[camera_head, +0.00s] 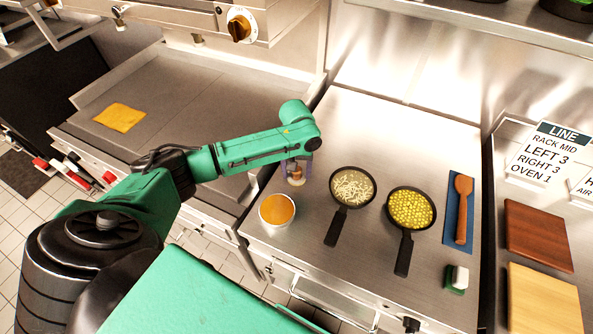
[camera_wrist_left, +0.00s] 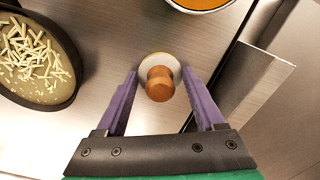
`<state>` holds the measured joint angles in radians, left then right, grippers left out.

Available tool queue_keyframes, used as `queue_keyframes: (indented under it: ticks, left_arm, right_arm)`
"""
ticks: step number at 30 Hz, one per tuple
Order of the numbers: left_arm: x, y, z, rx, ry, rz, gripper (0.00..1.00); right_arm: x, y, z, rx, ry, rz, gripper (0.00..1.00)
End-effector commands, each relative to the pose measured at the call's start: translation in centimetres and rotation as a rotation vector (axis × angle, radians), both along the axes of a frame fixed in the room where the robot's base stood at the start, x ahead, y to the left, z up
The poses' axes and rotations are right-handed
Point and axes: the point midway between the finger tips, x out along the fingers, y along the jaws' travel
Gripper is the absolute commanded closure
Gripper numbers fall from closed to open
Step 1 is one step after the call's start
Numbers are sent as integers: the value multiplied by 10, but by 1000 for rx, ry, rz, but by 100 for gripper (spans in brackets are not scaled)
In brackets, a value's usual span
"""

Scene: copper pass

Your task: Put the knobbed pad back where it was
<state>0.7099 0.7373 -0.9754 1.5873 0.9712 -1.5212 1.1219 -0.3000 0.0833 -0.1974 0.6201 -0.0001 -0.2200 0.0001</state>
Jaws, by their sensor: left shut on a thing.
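The knobbed pad has a brown wooden knob on a round pale base. It is between the purple fingers of my left gripper (camera_head: 296,170), above or on the steel counter; I cannot tell whether it touches. In the left wrist view the knobbed pad (camera_wrist_left: 159,80) sits between the tips of the left gripper (camera_wrist_left: 160,85), its knob towards the camera. The left gripper is shut on it. In the head view the pad (camera_head: 296,180) is partly hidden by the fingers and arm. My right gripper is not in view.
Pans with pale strips (camera_head: 351,189) and yellow pieces (camera_head: 411,209) stand to the right. Beyond are a spoon (camera_head: 462,205) on a blue mat and a green-white block (camera_head: 456,279). A yellow cloth (camera_head: 120,117) lies on the griddle.

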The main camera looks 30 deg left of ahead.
Motion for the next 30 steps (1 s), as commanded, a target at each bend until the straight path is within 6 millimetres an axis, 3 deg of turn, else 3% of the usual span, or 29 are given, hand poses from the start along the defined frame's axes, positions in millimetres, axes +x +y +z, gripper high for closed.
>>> queue_keyframes:
  ticks: [2,3,4,5,14,17,24,30]
  left_arm:
    - [0,0,-2,0,1,1,74]
    - [0,0,-2,0,1,1,14]
    - [0,0,-2,0,0,1,3]
    - [0,0,-2,0,0,1,0]
    - [1,0,5,0,-1,0,0]
    - [1,0,22,-2,-3,1,0]
    - [1,0,88,-1,-5,1,0]
    - [0,0,118,0,1,0,0]
  right_arm:
    - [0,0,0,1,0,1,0]
    - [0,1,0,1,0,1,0]
    - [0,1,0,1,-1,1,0]
    - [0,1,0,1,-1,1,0]
    - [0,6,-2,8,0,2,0]
    - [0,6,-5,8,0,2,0]
    - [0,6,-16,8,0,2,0]
    - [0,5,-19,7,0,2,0]
